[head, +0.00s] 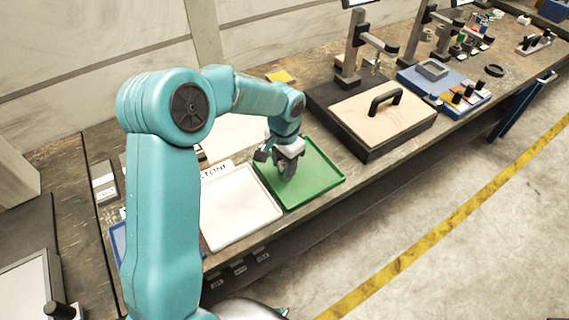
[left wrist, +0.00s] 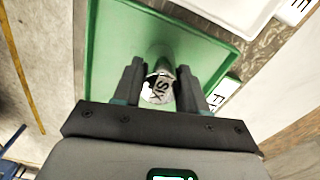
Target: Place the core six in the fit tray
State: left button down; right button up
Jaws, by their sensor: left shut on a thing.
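My left gripper (head: 287,165) is over the green tray (head: 325,183). In the left wrist view its two fingers (left wrist: 160,88) are shut on core six (left wrist: 158,90), a short round piece with a pale top marked "SIX". Core six is over the green tray (left wrist: 105,60); I cannot tell whether it touches the tray floor. A label partly reading "FI" stands at the green tray's edge in the left wrist view (left wrist: 222,92). In the head view core six is hidden by the gripper. My right gripper is not in view.
A white tray (head: 240,212) with a label ending in "STONE" or similar lies left of the green tray. A dark box with a wooden lid and black handle (head: 385,98) stands to the right. The rest of the green tray looks empty.

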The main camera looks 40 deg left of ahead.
pick_arm(q)
jog(key=shift+w+f, duration=0.15)
jog(key=shift+f, duration=0.25)
jog(key=shift+f, duration=0.1)
jog(key=c, duration=0.6)
grip_release()
jog(key=shift+f, duration=0.1)
jog(key=shift+r, duration=0.4)
notch_tip(320, 180, up, 12)
jog(key=shift+f, duration=0.15)
